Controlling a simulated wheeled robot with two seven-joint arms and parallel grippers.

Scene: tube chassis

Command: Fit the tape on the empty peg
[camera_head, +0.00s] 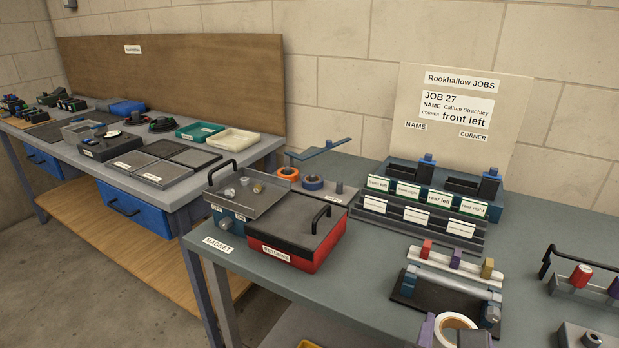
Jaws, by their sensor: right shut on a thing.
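A roll of pale tape (444,319) with a tan core is at the bottom edge, above the near part of the bench. My right gripper (452,336) is shut on it; the finger parts show on both sides of the roll, and the rest is cut off by the frame. The tape holder (333,198) stands at the back left of the bench. It carries an orange roll (288,174) and a blue roll (313,183), with a bare peg (339,188) to their right. My right gripper is well to the front right of that peg. My left gripper is not in view.
A blue bar (325,148) stands over the holder. A grey tray of small parts (250,205) and a red box (297,246) stand at its front left. A labelled rack (410,215) is to its right. A dark cradle with a grey tube (450,290) lies behind my gripper.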

